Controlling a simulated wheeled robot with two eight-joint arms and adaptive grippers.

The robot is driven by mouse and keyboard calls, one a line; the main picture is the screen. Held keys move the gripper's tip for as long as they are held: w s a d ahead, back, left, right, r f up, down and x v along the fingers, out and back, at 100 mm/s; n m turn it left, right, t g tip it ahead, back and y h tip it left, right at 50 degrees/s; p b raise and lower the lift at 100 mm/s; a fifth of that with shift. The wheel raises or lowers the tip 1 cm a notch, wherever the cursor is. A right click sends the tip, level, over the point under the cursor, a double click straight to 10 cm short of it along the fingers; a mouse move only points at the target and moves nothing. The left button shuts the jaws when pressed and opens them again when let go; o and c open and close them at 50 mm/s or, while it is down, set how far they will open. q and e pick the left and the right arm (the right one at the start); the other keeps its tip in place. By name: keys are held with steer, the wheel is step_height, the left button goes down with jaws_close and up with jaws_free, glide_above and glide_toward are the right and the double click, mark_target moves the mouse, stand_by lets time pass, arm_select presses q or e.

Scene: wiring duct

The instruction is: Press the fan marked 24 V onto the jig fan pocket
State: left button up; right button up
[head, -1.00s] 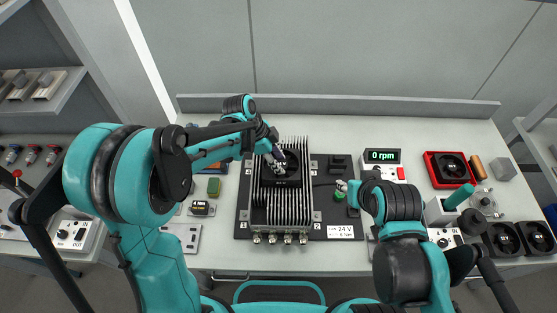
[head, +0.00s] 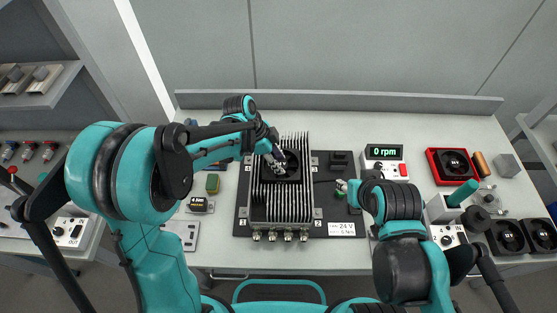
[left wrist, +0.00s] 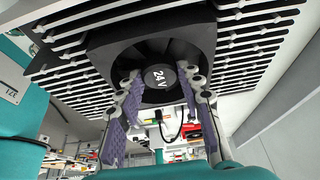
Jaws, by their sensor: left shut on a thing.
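The black fan (head: 292,160) is over the middle of the silver finned heatsink (head: 299,205) on the black jig plate (head: 327,218). The left wrist view shows its hub (left wrist: 159,77) marked 24 V. My left gripper (head: 277,156) is shut on the fan, its purple-padded fingers (left wrist: 160,85) around the hub area. The fan looks level and low among the fins. The fan pocket is hidden under it, and I cannot tell whether the fan is fully seated. My right gripper (head: 344,186) is beside the plate's right side; its jaws are too small to read.
A meter (head: 384,153) reading 0 rpm stands right of the plate. A red tray (head: 433,168) with another fan and two loose fans (head: 507,237) lie farther right. Small parts lie left of the plate.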

arm_select(q)
steer(key=shift+f+b, duration=0.45)
steer(key=shift+f, duration=0.15)
steer(key=o, duration=1.4)
steer(key=v, duration=1.2)
steer(key=shift+r, duration=0.1)
